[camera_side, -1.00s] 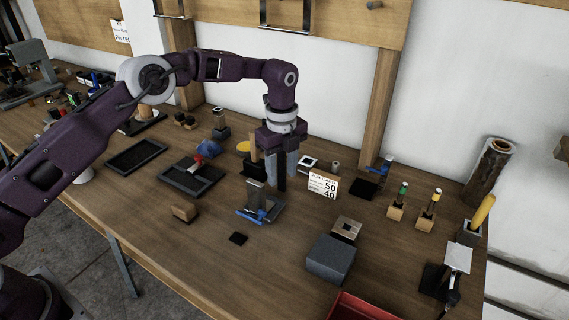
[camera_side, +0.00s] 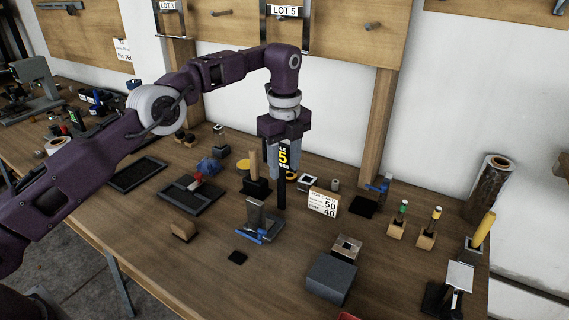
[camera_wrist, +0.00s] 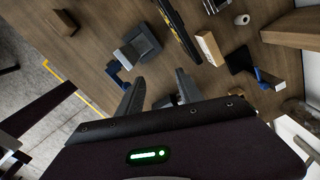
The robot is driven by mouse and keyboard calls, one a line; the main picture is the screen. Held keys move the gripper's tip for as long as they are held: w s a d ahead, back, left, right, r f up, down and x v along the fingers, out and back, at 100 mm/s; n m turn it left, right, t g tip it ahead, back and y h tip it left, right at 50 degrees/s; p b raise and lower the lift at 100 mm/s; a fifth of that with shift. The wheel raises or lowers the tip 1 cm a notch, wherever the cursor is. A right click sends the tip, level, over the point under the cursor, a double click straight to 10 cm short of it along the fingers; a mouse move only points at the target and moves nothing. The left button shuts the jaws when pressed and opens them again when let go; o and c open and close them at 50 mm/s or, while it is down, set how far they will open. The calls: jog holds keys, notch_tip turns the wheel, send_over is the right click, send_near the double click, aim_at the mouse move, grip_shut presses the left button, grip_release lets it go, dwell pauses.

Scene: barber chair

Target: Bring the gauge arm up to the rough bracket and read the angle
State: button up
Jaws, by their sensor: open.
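A grey bracket-like block (camera_side: 256,213) stands on a small plate on the bench, with a blue arm (camera_side: 247,236) low at its front. In the wrist view the grey block (camera_wrist: 140,44) and the blue arm (camera_wrist: 115,74) lie up and left of my fingers. I cannot tell surely that these are the rough bracket and gauge arm. My gripper (camera_side: 284,162) points down above and slightly right of the block, apart from it. Its two fingers are spread and hold nothing; they also show in the wrist view (camera_wrist: 158,88).
A tall black strip with a yellow 5 (camera_side: 282,192) stands near my fingers. A white card with numbers (camera_side: 323,203), a grey box (camera_side: 331,278) and a second blue part (camera_side: 380,186) are to the right. A black tray (camera_side: 190,196) lies left.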

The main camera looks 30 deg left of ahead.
jog(key=shift+r, duration=0.8)
jog(key=shift+d, duration=0.3)
jog(key=c, duration=0.6)
jog(key=d, duration=0.1)
jog(key=s+d+t, duration=0.1)
jog(key=shift+s+d, duration=0.3)
jog(key=shift+d, duration=0.1)
grip_shut()
jog(key=n+t, duration=0.3)
send_near(257, 239)
jog(key=s+r, duration=0.3)
jog(key=s, duration=0.3)
jog(key=shift+w+f, duration=2)
jog(key=shift+f, duration=0.2)
jog(key=shift+w+f, duration=1.95)
jog(key=shift+f, duration=0.3)
